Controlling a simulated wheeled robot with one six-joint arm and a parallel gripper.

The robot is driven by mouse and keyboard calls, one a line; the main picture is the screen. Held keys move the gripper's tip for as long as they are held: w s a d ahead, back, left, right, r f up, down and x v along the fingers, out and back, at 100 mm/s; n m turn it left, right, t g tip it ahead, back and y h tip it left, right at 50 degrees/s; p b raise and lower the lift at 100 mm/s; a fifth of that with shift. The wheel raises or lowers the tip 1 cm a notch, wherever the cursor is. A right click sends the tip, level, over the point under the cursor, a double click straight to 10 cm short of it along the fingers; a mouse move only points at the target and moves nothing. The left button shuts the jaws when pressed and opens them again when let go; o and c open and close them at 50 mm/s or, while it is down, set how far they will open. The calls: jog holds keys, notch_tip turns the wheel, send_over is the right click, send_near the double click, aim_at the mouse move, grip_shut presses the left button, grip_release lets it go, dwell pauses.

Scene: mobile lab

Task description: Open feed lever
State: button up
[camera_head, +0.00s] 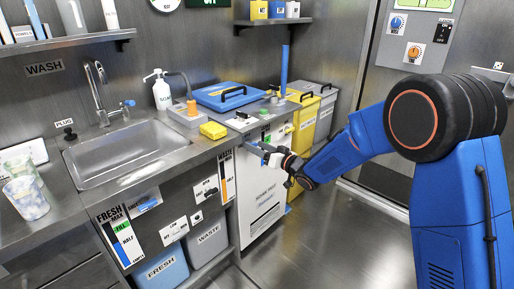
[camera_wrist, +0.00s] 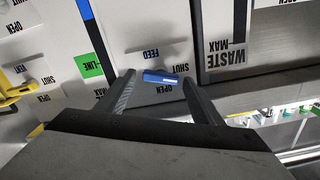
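The feed lever (camera_wrist: 161,77) is a short blue handle on a white panel, between the upside-down FEED and OPEN labels in the wrist view. It lies nearly level there, with its right end close to the SHUT label. My gripper (camera_wrist: 158,82) is open, with one finger on each side of the lever. I cannot tell whether either finger touches it. In the head view my gripper (camera_head: 275,156) is at the upper front of the white cabinet (camera_head: 258,198), and it partly hides the lever area.
A WASTE gauge panel (camera_wrist: 227,55) is right of the lever in the wrist view. A metal sink (camera_head: 120,153) and a yellow sponge (camera_head: 213,130) are on the counter. A yellow bin (camera_head: 303,125) stands beyond the cabinet. The floor (camera_head: 335,235) in front is clear.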

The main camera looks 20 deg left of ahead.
dwell(0.3)
jog(key=v, duration=1.7)
jog(key=shift+d, duration=0.2)
dwell(1.5)
